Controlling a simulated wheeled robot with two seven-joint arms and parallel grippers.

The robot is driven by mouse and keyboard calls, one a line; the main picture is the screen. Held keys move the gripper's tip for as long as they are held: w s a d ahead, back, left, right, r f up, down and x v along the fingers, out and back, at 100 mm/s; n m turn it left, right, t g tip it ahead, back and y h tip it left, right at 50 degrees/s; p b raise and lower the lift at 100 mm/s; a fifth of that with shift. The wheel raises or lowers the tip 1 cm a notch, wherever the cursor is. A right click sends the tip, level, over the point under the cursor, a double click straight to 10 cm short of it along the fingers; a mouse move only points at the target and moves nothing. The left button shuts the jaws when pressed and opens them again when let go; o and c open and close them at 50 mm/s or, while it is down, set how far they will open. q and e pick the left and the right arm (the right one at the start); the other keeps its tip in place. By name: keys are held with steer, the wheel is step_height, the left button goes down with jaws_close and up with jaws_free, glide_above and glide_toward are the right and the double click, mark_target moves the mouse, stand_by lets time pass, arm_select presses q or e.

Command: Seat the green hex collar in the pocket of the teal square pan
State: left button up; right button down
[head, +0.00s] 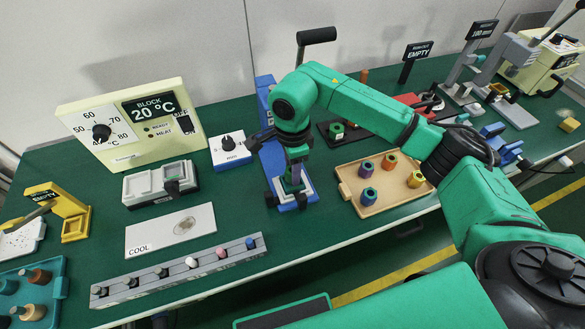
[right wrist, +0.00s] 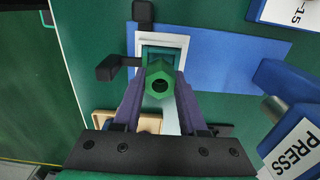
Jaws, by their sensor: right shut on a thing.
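My right gripper (head: 293,180) points down over the blue press base (head: 303,203). In the right wrist view its purple fingers are shut on the green hex collar (right wrist: 160,82), whose dark hole faces the camera. Just beyond the collar, a teal square (right wrist: 158,50), seemingly the pan, sits inside a white square frame (right wrist: 182,41) on the blue base. The collar and fingers hide part of the pan, including its pocket. I cannot tell whether the collar touches the pan. My left gripper is not in view.
A black handle (right wrist: 108,70) lies close left of the fingers in the wrist view. A tan tray (head: 398,201) with several coloured collars stands right of the press. A white COOL plate (head: 140,240) and a grey peg rail (head: 130,300) lie to the left.

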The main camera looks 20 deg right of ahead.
steer(key=shift+f+b, duration=0.75)
steer(key=shift+f, duration=0.2)
steer(key=shift+c, duration=1.9)
jaws_free()
step_height(320, 180, up, 15)
steer(key=shift+f+b, duration=0.15)
steer(key=shift+b, duration=0.2)
